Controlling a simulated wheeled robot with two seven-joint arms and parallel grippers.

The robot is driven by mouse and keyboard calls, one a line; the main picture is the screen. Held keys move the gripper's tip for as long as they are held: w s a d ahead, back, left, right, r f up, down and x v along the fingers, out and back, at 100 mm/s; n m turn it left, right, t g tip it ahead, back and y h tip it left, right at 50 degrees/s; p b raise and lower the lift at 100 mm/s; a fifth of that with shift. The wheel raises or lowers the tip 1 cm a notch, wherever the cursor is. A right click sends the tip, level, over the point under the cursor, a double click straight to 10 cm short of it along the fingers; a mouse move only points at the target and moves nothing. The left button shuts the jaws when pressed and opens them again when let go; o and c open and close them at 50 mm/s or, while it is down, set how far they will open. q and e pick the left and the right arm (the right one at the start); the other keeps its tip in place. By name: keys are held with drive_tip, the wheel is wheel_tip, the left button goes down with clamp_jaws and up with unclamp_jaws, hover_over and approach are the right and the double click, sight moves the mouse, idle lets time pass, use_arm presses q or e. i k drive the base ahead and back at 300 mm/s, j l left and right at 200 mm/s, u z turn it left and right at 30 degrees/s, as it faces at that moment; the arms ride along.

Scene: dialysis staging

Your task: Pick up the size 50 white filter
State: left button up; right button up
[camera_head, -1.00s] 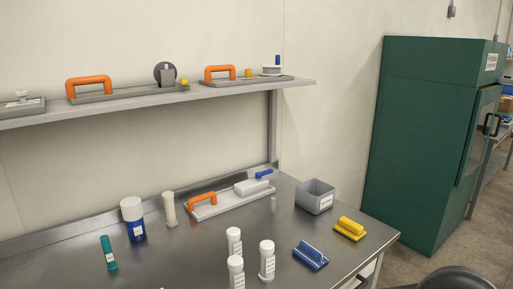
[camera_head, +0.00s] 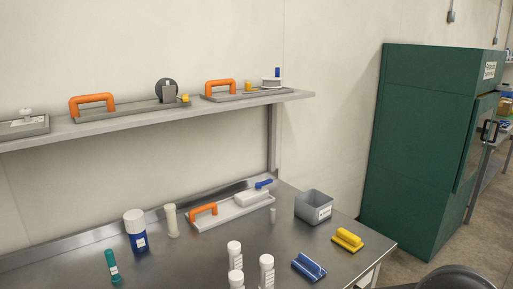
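Three white, capped cylinders stand in a group at the front of the steel bench: a back-left one (camera_head: 234,257), a front-left one (camera_head: 236,280) and a right one (camera_head: 266,272). The front ones are cut off by the lower picture edge. A cream-white cylinder (camera_head: 171,222) stands upright further back, next to a blue cylinder with a white cap (camera_head: 136,232). Labels are too small to read, so I cannot tell which is size 50. Neither gripper is in view.
The steel bench (camera_head: 205,258) also holds a teal cylinder (camera_head: 112,265), a white tray with orange handle (camera_head: 232,212), a grey bin (camera_head: 314,207), a blue brush-like tool (camera_head: 308,267) and a yellow one (camera_head: 348,240). A shelf (camera_head: 130,117) overhangs the back. A green cabinet (camera_head: 420,140) stands right.

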sight(234, 247)
drive_tip(key=k+l, duration=0.8)
drive_tip(key=l, duration=0.1)
